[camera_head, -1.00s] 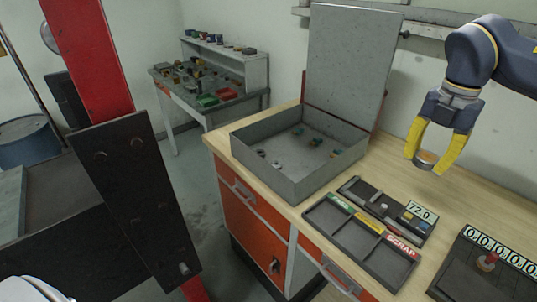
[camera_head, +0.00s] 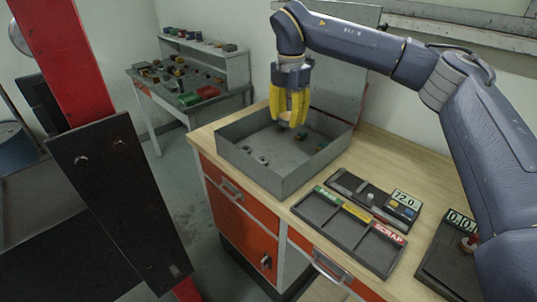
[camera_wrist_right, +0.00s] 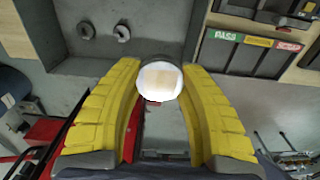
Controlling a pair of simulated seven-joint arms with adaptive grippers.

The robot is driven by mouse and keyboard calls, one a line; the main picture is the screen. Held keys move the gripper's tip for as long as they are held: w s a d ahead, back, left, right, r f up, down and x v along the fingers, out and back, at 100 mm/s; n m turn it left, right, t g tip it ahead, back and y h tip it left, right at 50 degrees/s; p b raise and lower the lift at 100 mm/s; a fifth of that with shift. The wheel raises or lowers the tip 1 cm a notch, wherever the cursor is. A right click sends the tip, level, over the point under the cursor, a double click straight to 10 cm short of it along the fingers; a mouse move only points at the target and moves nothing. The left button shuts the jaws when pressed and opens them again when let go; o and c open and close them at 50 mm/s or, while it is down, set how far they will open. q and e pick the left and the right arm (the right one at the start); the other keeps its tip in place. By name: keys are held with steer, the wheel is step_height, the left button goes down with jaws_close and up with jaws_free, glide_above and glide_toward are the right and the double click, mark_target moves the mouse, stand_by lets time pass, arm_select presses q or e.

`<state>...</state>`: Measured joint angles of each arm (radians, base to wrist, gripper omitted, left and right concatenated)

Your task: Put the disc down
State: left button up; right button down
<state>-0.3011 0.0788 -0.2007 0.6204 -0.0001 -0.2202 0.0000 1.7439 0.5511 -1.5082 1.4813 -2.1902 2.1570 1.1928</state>
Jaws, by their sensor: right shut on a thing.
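My right gripper (camera_head: 291,118) is shut on the disc (camera_head: 284,126), which sits between its yellow fingertips. In the right wrist view the disc (camera_wrist_right: 160,81) shows a bright round face between the two fingers. In the head view the gripper points down over the grey open box (camera_head: 268,188) on the workbench, and the disc is above the box's interior. In the wrist view two small grey ring-like parts (camera_wrist_right: 122,32) lie in the box. My left gripper is not in view.
A sorting tray (camera_head: 318,208) with green, yellow and red SCRAP labels lies in front of the box. A gauge with a 72.0 display (camera_head: 404,199) and a counter device (camera_head: 447,250) stand to the right. The box's lid (camera_head: 340,90) stands raised behind. Bare bench (camera_head: 400,155) shows right of the box.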

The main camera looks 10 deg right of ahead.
mark_target(284, 175)
step_height(284, 175, down, 20)
steer(key=shift+w+a+r, duration=0.1)
stand_by(0.7)
steer(key=c, duration=0.8)
jaws_free()
steer(key=shift+c, duration=0.2)
step_height(284, 175, up, 12)
steer(key=shift+a, duration=0.1)
